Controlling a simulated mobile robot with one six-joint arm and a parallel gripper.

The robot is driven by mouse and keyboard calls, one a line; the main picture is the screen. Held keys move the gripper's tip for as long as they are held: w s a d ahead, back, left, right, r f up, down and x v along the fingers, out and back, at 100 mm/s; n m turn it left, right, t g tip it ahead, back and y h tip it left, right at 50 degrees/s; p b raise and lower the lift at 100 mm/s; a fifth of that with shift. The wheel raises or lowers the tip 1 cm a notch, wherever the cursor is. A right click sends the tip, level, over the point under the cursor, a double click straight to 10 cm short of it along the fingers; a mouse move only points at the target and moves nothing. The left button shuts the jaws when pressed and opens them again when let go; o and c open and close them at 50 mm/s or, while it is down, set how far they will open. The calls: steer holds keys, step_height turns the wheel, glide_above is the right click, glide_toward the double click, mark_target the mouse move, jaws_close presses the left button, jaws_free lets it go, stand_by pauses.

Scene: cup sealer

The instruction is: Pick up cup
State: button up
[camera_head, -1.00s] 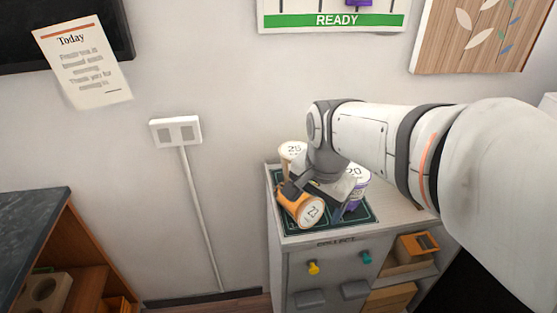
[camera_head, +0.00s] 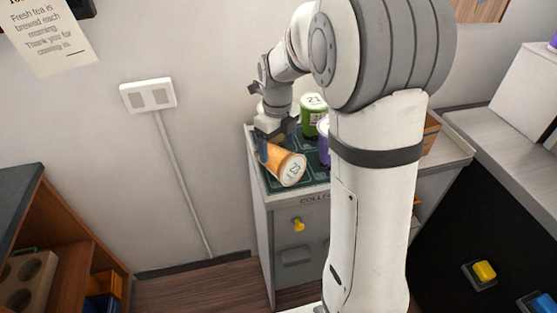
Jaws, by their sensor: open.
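An orange cup (camera_head: 282,164) with a white lid marked 23 lies tilted on its side on the dark green mat (camera_head: 310,179) on top of the grey cabinet. My gripper (camera_head: 272,142) is at the far end of this cup, with its fingers close to the cup's base. It is open; I cannot tell whether a finger touches the cup. A green cup (camera_head: 312,112) marked 21 stands upright behind. A purple cup (camera_head: 323,143) stands to the right, mostly hidden by my arm.
The grey cabinet (camera_head: 259,208) has a yellow knob (camera_head: 298,224) on its front. A grey counter (camera_head: 490,130) is at right. A wooden shelf unit (camera_head: 60,262) stands at lower left. Floor shows between shelf and cabinet.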

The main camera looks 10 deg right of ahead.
steer(key=f, duration=0.3)
steer(key=f+p, duration=0.1)
steer(key=f, duration=0.2)
steer(key=shift+s+d, duration=0.15)
steer(key=shift+s, duration=0.05)
steer(key=shift+c, duration=0.4)
steer(key=shift+r, duration=0.1)
steer(key=c, duration=1)
step_height(320, 180, up, 17)
steer(key=d+r+p, duration=0.6)
steer(key=d+r, duration=0.1)
steer(key=d, duration=0.3)
steer(key=d+r+p, duration=0.6)
steer(key=d, duration=0.4)
steer(key=d+r, duration=0.1)
steer(key=d, duration=0.5)
steer(key=d+r, duration=0.1)
steer(key=d, duration=0.6)
steer(key=d+r, duration=0.2)
steer(key=d, duration=0.5)
steer(key=shift+d, duration=0.2)
steer(key=shift+f, duration=0.1)
